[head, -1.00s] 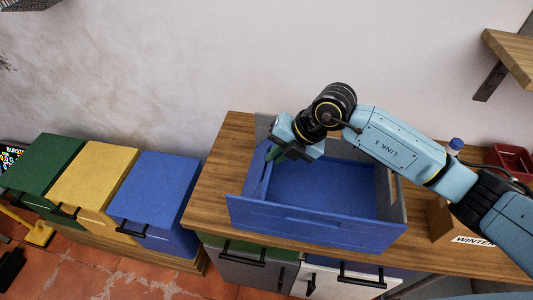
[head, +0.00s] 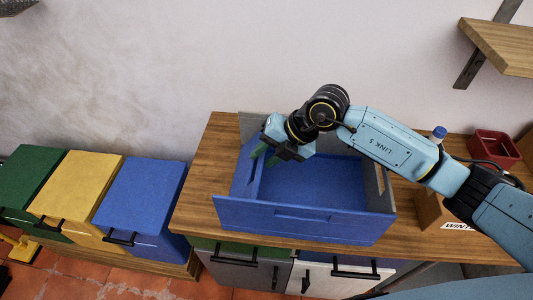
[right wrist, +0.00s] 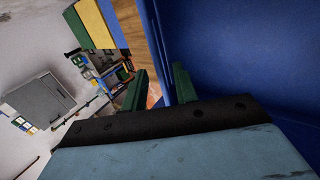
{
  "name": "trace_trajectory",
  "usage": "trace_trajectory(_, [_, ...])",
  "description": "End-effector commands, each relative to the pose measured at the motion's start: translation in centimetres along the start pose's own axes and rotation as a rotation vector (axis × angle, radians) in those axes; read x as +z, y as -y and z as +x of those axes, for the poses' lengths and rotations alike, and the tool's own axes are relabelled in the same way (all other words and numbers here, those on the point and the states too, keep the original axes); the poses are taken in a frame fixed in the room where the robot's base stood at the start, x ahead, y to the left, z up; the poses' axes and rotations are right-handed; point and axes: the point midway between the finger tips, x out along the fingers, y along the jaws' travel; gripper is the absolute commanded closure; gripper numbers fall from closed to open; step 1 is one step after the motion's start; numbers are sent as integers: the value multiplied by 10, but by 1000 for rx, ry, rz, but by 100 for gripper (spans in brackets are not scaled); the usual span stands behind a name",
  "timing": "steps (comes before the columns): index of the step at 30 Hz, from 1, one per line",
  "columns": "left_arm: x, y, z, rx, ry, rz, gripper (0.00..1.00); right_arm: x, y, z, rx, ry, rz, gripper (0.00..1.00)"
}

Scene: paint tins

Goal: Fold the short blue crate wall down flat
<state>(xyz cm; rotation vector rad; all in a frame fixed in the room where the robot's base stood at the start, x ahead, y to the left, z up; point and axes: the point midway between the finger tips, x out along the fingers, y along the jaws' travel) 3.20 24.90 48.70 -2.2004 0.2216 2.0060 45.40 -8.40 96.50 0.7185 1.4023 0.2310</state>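A blue crate (head: 300,219) stands on the wooden counter, its long blue wall facing me. Its short blue wall (head: 246,172) is at the left end and still stands up; I cannot tell any slight tilt. My right gripper (head: 265,157) is at the top of this wall, near its back end. In the right wrist view its two green fingers (right wrist: 160,86) are apart, one on each side of the blue wall (right wrist: 156,50). A gap shows between the outer finger and the wall. My left gripper is not in view.
The wooden counter (head: 205,185) has bare room left of the crate. Green, yellow and blue bins (head: 145,200) stand lower at the left. A labelled box (head: 432,212) and a red container (head: 494,147) are at the right. A shelf (head: 500,45) hangs upper right.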

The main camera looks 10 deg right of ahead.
Motion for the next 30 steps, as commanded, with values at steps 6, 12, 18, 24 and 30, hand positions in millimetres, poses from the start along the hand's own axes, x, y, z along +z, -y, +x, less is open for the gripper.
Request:
trace_trajectory(6, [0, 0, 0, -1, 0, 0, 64, 0, 0, -4, 0, 1, 0, 71])
trace_trajectory(12, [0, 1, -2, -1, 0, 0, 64, 1, 0, -36, -1, 5, -2, 71])
trace_trajectory(18, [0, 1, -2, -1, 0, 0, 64, 1, 0, -82, -1, 5, -2, 71])
trace_trajectory(24, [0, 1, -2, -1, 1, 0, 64, 1, 0, -118, -1, 3, -1, 71])
trace_trajectory(30, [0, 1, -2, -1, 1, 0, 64, 0, 0, -133, 0, 1, 0, 71])
